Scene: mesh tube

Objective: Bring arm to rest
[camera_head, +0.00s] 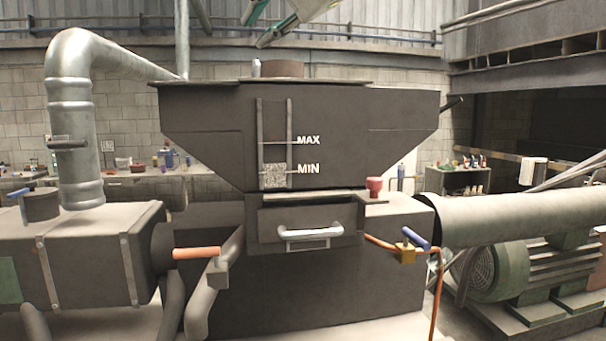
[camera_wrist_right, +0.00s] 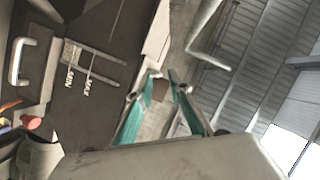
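My right gripper (camera_head: 254,25) hangs at the top edge of the head view, above the dark hopper (camera_head: 390,115). Its two green-sided fingers are spread apart with nothing between them. In the right wrist view the same gripper (camera_wrist_right: 153,88) shows its fingers apart. My left gripper is in neither view.
The hopper has a level window (camera_head: 275,150) marked MAX and MIN, above a drawer handle (camera_head: 310,233). A metal duct (camera_head: 72,120) rises at left. A red knob (camera_head: 374,186), yellow padlock (camera_head: 404,252) and large pipe (camera_head: 520,215) are at right.

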